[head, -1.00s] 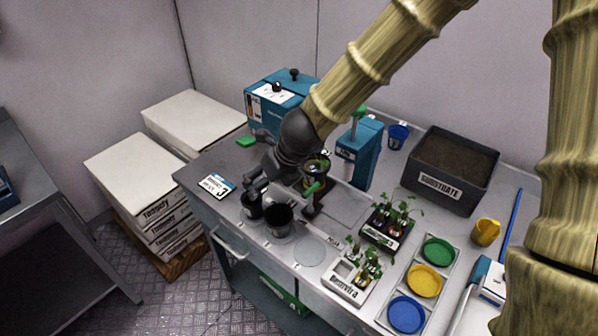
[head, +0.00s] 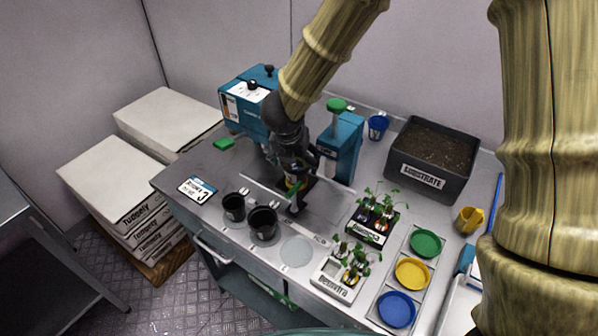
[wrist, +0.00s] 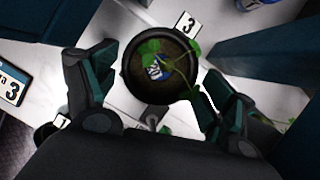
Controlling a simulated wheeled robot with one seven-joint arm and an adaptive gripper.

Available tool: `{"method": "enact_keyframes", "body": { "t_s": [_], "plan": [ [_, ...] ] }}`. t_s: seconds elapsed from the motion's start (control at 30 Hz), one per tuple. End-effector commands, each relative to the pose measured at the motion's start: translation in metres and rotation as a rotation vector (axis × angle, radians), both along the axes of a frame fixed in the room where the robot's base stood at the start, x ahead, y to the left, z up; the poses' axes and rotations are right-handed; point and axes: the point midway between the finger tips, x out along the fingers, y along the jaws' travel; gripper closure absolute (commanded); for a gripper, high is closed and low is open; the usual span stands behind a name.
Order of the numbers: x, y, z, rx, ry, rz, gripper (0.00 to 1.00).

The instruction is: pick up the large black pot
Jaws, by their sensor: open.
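A round black pot (wrist: 157,68) with dark soil and a small green seedling lies under my gripper (wrist: 152,72) in the wrist view. My gripper is open, one finger on each side of the pot. I cannot tell whether the fingers touch it. In the head view my gripper (head: 293,165) points down over the back of the bench and mostly hides that pot. Two empty black pots stand at the bench's front left: a larger one (head: 263,223) and a smaller one (head: 233,207) left of it.
A blue press-like device (head: 341,145) with a green knob stands close right of my gripper, and a blue machine (head: 245,105) behind left. The substrate bin (head: 422,178), seedling trays (head: 368,232) and coloured dishes (head: 397,309) lie to the right.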

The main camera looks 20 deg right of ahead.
Motion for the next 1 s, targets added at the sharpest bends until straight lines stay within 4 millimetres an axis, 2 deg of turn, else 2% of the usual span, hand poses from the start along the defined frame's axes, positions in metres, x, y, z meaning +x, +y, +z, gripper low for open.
{"method": "enact_keyframes", "body": {
  "t_s": [0.27, 0.63, 1.0],
  "plan": [
    [0.007, -0.006, -0.015, -0.001, 0.002, 0.001, 0.17],
    [0.022, -0.016, -0.049, -0.001, 0.002, 0.001, 0.17],
    [0.024, -0.018, -0.055, 0.001, -0.001, -0.001, 0.17]
  ]
}}
